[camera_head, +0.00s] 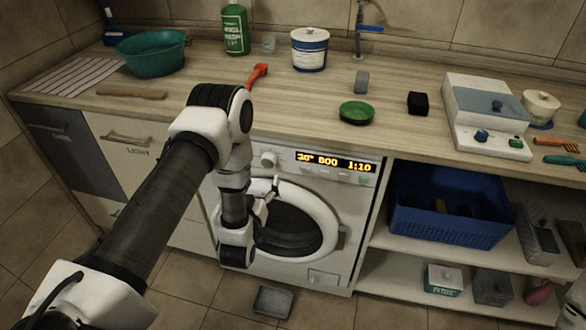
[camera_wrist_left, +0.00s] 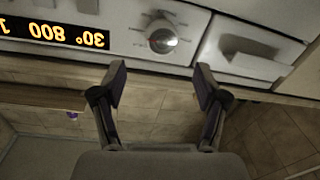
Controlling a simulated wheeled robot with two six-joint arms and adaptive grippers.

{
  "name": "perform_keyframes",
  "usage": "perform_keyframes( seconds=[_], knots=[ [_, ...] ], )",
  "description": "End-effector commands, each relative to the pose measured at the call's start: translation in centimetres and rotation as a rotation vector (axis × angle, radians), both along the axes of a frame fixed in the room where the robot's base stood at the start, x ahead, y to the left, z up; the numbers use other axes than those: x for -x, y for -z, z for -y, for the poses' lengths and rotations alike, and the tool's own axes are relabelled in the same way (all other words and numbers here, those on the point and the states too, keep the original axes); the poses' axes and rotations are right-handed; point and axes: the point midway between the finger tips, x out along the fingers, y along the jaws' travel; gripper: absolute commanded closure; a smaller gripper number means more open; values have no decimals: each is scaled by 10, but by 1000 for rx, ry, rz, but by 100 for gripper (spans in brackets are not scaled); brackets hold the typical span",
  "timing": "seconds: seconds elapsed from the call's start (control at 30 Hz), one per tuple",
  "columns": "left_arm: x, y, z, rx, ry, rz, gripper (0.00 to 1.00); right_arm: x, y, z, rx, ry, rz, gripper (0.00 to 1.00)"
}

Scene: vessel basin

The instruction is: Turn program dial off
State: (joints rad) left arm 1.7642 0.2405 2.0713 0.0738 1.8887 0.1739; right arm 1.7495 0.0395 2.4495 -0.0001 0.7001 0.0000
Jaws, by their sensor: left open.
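The program dial (camera_head: 269,160) is a round light knob on the front panel of the white washing machine (camera_head: 330,272), left of the lit display (camera_head: 335,161). The display shows orange characters reading about 30°, 800 and 1:10. In the left wrist view the dial (camera_wrist_left: 162,38) lies beyond the fingertips, centred between them and apart from them. My left gripper (camera_head: 272,190) is just below the dial, in front of the door's upper rim. In the left wrist view its two fingers (camera_wrist_left: 160,76) are spread with nothing between them. My right gripper is not seen.
A wooden counter (camera_head: 215,95) runs above the machine. Its front edge is close above the dial. On it are a red-handled tool (camera_head: 258,74) and a green dish (camera_head: 356,112). Shelves with a blue crate (camera_head: 440,225) stand to the right. A grey tray (camera_head: 273,301) lies on the floor.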

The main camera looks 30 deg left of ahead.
Motion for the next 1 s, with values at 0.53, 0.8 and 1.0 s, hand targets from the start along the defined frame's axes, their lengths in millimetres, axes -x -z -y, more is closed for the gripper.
perform_keyframes(
  seconds=[0.53,0.8,1.0],
  knots=[
    [-70,0,-21,-1,3,-3,27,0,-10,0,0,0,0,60],
    [-69,0,-21,-1,3,-3,69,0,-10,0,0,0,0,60],
    [-69,-1,-21,-1,4,-3,87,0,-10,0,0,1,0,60]
  ],
)
